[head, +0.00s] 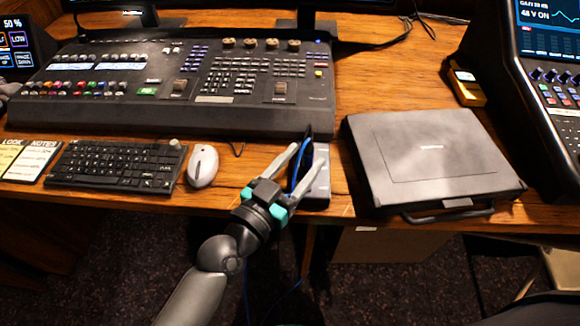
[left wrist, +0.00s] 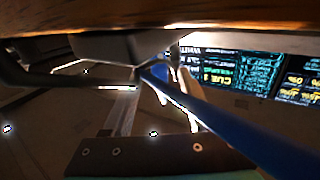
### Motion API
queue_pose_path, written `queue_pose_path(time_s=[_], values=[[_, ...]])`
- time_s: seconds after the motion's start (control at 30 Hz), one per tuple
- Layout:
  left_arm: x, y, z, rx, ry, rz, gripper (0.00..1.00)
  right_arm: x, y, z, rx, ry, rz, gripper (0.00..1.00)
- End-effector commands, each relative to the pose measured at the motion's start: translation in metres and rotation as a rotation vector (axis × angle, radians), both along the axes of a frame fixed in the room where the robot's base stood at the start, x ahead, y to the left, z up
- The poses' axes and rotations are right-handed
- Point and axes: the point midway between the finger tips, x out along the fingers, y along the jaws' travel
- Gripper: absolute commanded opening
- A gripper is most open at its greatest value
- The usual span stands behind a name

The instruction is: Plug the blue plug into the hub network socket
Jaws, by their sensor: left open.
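My left gripper (head: 301,143) is open over the front edge of the desk. Its two grey fingers point away toward the mixing console. A blue cable (head: 296,176) runs between the fingers and down past the desk edge. A grey box, which looks like the hub (head: 319,182), lies on the desk just right of the fingers and is partly hidden by them. In the left wrist view the blue cable (left wrist: 228,120) crosses close to the camera, with a blue piece, perhaps the plug (left wrist: 158,82), at its far end by the fingertips. I cannot make out the network socket.
A mixing console (head: 190,85) fills the back left. A keyboard (head: 118,165) and a white mouse (head: 203,166) lie left of the gripper. A closed rugged laptop (head: 430,155) lies to the right. Bare desk shows between console and laptop.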

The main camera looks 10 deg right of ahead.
Motion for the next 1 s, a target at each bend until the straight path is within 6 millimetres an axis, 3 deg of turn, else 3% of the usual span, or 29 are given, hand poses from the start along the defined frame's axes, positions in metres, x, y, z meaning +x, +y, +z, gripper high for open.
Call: queue_pose_path(time_s=[0.03,0.37,1.0], values=[[0.000,0.000,-0.006,0.000,0.000,0.000,0.59,-0.003,-0.001,-0.008,-0.007,0.020,0.005,0.50],[0.000,0.000,-0.006,0.000,0.000,0.000,0.59,-0.001,-0.004,-0.008,-0.009,0.014,0.002,0.50],[-0.075,0.078,-0.005,-0.001,0.000,-0.003,0.59,0.002,-0.004,-0.005,-0.015,0.036,-0.002,0.50]])
